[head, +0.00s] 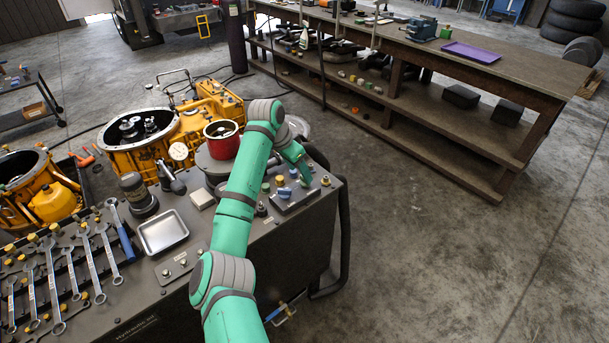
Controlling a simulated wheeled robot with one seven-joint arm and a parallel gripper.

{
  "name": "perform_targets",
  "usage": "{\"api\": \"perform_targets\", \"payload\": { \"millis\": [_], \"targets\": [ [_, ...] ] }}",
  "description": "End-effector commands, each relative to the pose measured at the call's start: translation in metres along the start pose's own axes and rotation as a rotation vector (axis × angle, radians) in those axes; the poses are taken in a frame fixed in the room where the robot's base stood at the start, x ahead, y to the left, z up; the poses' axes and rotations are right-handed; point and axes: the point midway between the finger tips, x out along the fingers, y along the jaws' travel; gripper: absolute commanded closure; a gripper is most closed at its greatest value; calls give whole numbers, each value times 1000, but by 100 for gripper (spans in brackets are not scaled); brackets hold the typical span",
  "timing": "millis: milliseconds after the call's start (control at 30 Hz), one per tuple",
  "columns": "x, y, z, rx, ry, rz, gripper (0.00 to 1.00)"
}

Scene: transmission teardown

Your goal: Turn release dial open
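A small control block (298,199) sits on the top right corner of the dark hydraulic bench (250,237). It carries several small coloured knobs, among them a yellow one (280,181), a blue one (284,193) and another yellow one (325,181) at its right. I cannot tell which of these is the release dial, nor how it is turned. My green arm reaches over the bench and bends down, with my gripper (305,180) low over the control block. The fingers are too small and partly hidden to show whether they are open or touching a knob.
A red round part (222,138) stands left of my arm, near orange transmission housings (140,140). A metal tray (162,232), a dark cylinder (135,190) and several wrenches (90,262) lie on the bench's left. Floor to the right is clear.

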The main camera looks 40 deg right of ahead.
Motion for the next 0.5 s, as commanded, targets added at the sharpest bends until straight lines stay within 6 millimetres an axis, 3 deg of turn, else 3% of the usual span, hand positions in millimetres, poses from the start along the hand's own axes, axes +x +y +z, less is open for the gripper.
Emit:
{"api": "perform_targets", "payload": {
  "millis": [200, 500],
  "targets": [
    [31, 6, -7, 11, -1, 6, 45],
    [40, 7, -8, 14, -1, 6, 45]
  ]
}}
